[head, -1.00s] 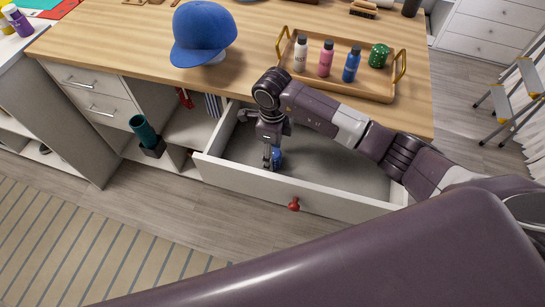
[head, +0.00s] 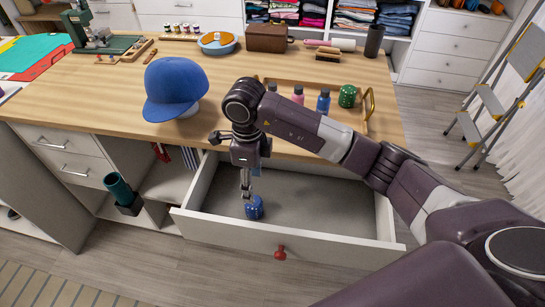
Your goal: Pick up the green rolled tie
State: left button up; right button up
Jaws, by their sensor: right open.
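The green rolled tie (head: 347,96), with pale dots, sits at the right end of the wooden tray (head: 365,127) on the worktop. My right gripper (head: 246,193) points down into the open drawer (head: 320,200), well to the left of and below the green roll. Its fingers are open, at the top of a blue dotted roll (head: 254,208) on the drawer floor. I cannot tell whether they touch it. My right forearm passes in front of the tray and hides part of it. My left gripper is out of view.
A gold handle (head: 369,103) rises at the tray's right end. A blue cap (head: 174,88) sits left of my arm.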

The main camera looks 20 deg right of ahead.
aim_at(349, 93)
jog(key=z, duration=1.25)
